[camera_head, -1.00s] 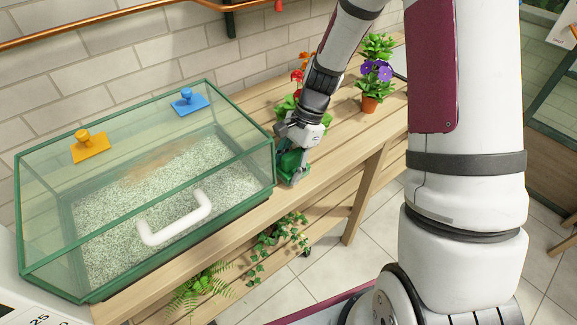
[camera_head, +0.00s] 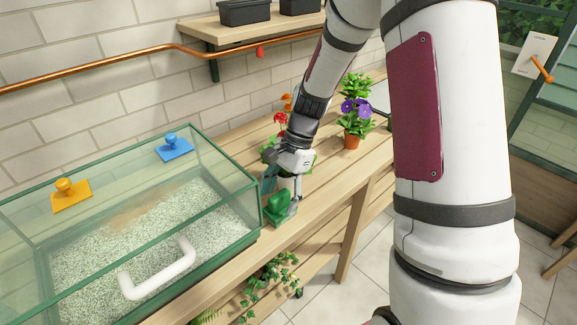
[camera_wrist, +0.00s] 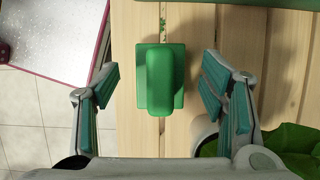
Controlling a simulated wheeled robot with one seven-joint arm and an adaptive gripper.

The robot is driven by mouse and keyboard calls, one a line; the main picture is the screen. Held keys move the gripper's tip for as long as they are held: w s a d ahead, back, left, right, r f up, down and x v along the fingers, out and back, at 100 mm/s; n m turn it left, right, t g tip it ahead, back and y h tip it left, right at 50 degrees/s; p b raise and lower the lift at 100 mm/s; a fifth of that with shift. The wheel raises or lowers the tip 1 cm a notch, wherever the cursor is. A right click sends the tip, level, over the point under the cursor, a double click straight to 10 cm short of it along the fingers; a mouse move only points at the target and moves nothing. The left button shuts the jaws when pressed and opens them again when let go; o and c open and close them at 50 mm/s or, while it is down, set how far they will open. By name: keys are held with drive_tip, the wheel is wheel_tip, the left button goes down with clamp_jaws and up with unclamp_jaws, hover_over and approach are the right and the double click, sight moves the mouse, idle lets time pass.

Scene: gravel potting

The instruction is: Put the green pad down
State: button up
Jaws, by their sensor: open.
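The green pad (camera_wrist: 176,92), a flat square with a raised rounded grip, lies on the wooden slatted bench in the wrist view. It also shows in the head view (camera_head: 279,209), close to the right end of the glass tank. My gripper (camera_wrist: 163,88) is open, with one finger on each side of the pad and a clear gap to both. In the head view my gripper (camera_head: 283,194) is low over the bench at the pad and partly covers it.
A glass tank (camera_head: 262,203) of pale gravel stands left, with an orange pad (camera_head: 71,194) and a blue pad (camera_head: 174,148) on its glass and a white handle (camera_head: 158,273). Potted flowers (camera_head: 355,112) stand behind on the bench (camera_head: 333,178). A pale pot (camera_wrist: 203,132) is close to my right finger.

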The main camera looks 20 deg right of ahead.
drive_tip(key=v, duration=1)
drive_tip(key=s+a+r+n+h, duration=0.1)
drive_tip(key=s+a+r+n, duration=0.1)
drive_tip(key=s+r+n, duration=0.3)
drive_tip(key=s+r+n+t+h, duration=0.1)
drive_tip(key=s+r+n+t, duration=0.1)
drive_tip(key=s, duration=0.8)
drive_tip(key=s+a+r+n+t+h, duration=0.1)
drive_tip(key=s+r+n+t+h, duration=0.1)
drive_tip(key=s+r+n, duration=0.2)
drive_tip(key=s+n, duration=0.3)
drive_tip(key=s, duration=0.4)
drive_tip(key=shift+s+a+r, duration=0.25)
drive_tip(key=shift+p, duration=0.3)
wheel_tip(320, 180, up, 7)
drive_tip(key=t+p, duration=0.1)
drive_tip(key=p, duration=0.4)
drive_tip(key=shift+t, duration=0.3)
drive_tip(key=shift+o, duration=0.5)
drive_tip(key=shift+w+f, duration=0.1)
drive_tip(key=shift+f, duration=0.05)
